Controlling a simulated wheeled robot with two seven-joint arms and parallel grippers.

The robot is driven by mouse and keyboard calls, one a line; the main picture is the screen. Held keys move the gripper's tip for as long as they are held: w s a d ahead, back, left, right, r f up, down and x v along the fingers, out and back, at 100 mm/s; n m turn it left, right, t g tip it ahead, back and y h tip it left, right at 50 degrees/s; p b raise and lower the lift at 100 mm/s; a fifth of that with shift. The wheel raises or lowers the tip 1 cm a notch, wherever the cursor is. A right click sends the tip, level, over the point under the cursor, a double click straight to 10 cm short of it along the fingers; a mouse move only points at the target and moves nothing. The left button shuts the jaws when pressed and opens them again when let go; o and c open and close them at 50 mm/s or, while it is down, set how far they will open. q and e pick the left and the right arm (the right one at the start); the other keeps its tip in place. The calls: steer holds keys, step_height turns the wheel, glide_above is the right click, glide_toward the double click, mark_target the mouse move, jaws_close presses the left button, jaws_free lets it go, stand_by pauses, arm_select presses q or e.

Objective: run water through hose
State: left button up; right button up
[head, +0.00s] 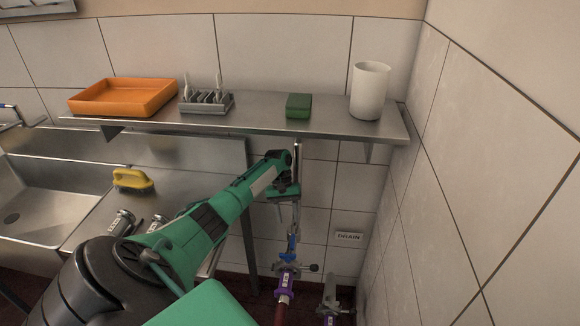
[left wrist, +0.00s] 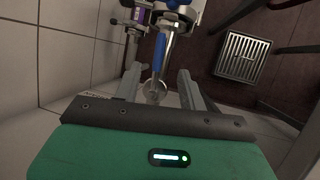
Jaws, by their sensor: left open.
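My left gripper (head: 288,203) is beneath the shelf's front edge, above a pipe valve with a blue lever handle (head: 291,246). In the left wrist view, my left gripper (left wrist: 158,72) is open. The blue handle (left wrist: 159,52) shows between and just beyond its fingers; I cannot tell if they touch it. Below the valve, a purple-banded coupling (head: 285,283) joins a dark red hose (head: 281,312). A second valve with a purple fitting (head: 329,319) stands to the right; a purple fitting also shows in the left wrist view (left wrist: 138,15). My right gripper is not in view.
The steel shelf (head: 250,125) above holds an orange tray (head: 122,98), a grey rack (head: 207,102), a green block (head: 298,105) and a white cup (head: 369,90). A DRAIN sign (head: 348,236) is on the wall. A floor grate (left wrist: 243,56) lies nearby. A sink (head: 40,205) is left.

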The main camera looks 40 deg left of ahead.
arm_select(q)
steer(key=v, duration=0.5)
stand_by(4.7)
